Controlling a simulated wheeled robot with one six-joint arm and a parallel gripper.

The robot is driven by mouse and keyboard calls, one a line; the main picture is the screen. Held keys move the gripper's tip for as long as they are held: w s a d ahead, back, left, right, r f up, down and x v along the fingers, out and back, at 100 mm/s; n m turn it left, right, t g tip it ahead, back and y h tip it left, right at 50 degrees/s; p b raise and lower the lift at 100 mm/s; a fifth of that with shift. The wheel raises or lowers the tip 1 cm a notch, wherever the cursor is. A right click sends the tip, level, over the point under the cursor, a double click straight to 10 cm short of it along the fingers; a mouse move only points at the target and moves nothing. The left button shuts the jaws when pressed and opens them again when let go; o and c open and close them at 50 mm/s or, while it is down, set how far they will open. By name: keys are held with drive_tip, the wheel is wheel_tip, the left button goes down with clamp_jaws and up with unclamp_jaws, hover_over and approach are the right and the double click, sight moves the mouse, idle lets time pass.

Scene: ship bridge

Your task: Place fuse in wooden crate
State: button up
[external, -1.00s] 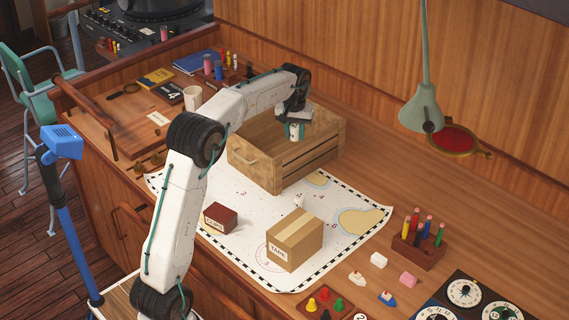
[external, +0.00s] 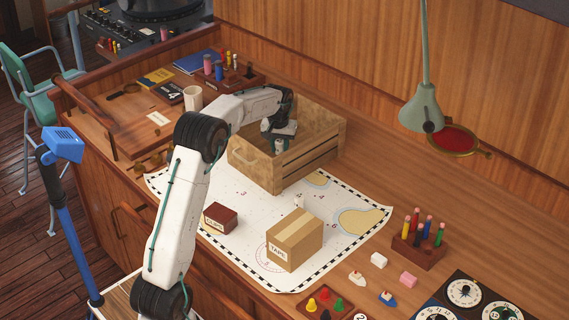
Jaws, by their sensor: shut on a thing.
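The wooden crate (external: 312,160) stands open-topped on the desk, at the back edge of the chart. I cannot tell whether the fuse touches the crate floor.
A tape box (external: 294,240) and a small dark red box (external: 220,217) stand on the chart (external: 250,215) in front of the crate. A white mug (external: 193,98) is to its left. A block of coloured pegs (external: 420,245) and a hanging lamp (external: 422,108) are to the right.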

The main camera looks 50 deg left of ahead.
drive_tip(key=shift+f, duration=2.3)
drive_tip(key=shift+f, duration=0.15)
drive_tip(key=o, duration=1.1)
drive_tip(key=shift+c, duration=0.2)
